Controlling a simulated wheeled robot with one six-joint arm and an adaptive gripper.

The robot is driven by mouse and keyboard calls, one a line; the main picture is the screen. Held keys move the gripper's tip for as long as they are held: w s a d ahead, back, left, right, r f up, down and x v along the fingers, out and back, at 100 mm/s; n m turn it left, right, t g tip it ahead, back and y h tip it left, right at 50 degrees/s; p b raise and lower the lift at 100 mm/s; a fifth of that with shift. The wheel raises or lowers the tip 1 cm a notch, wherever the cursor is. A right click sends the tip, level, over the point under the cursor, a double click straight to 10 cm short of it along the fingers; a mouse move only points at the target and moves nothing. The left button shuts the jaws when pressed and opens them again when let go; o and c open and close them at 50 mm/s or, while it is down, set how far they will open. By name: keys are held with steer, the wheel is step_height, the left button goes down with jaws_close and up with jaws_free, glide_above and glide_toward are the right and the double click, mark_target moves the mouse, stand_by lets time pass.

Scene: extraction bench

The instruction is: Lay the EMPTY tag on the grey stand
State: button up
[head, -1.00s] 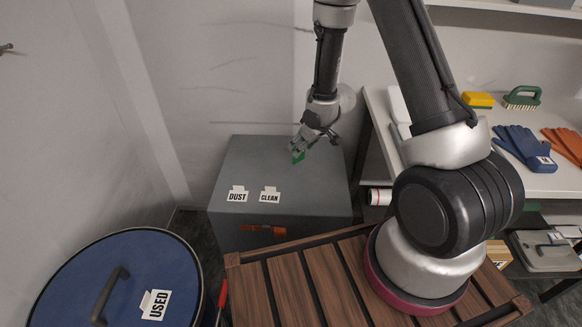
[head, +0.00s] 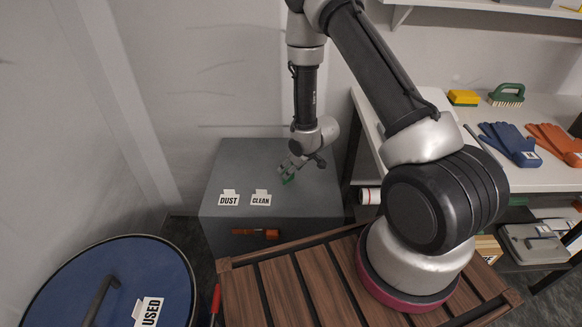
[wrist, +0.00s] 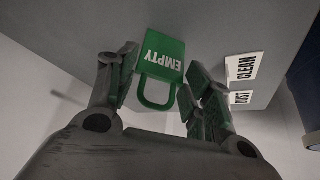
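The green EMPTY tag (wrist: 163,57), a plate with a padlock-like loop, sits between the fingers of my gripper (wrist: 160,82) in the wrist view, its lettering facing the camera. In the head view the tag (head: 288,179) is a small green patch at the fingertips of my gripper (head: 290,172), over the right part of the grey stand (head: 240,165). I cannot tell whether the tag touches the stand's top.
White DUST (head: 229,199) and CLEAN (head: 261,199) tags are at the stand's front edge, left of my gripper. A blue-lidded drum (head: 60,275) with a USED tag (head: 148,312) is at lower left. A bench (head: 460,140) with gloves stands right. The stand's back left is clear.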

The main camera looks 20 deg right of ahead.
steer(key=shift+o, duration=1.4)
steer(key=shift+r, duration=0.1)
steer(key=s+d+r+m+h, duration=0.1)
steer(key=s+d+r, duration=0.25)
steer(key=r, duration=0.65)
steer(key=s+d+r+m+h, duration=0.1)
steer(key=s+d+r, duration=0.25)
steer(key=r, duration=0.65)
steer(key=s+d+r+m+h, duration=0.1)
steer(key=s+d+r, duration=0.25)
steer(key=r, duration=0.75)
steer(key=s+d+r+m, duration=0.1)
steer(key=s+r, duration=0.5)
steer(key=s, duration=0.4)
steer(key=s+r+m+g, duration=0.1)
steer(key=s+r+m, duration=0.1)
steer(key=s+r, duration=0.4)
steer(key=s, duration=0.4)
steer(key=shift+s+d+r, duration=0.3)
steer(key=shift+d+r, duration=0.05)
steer(key=shift+d, duration=0.05)
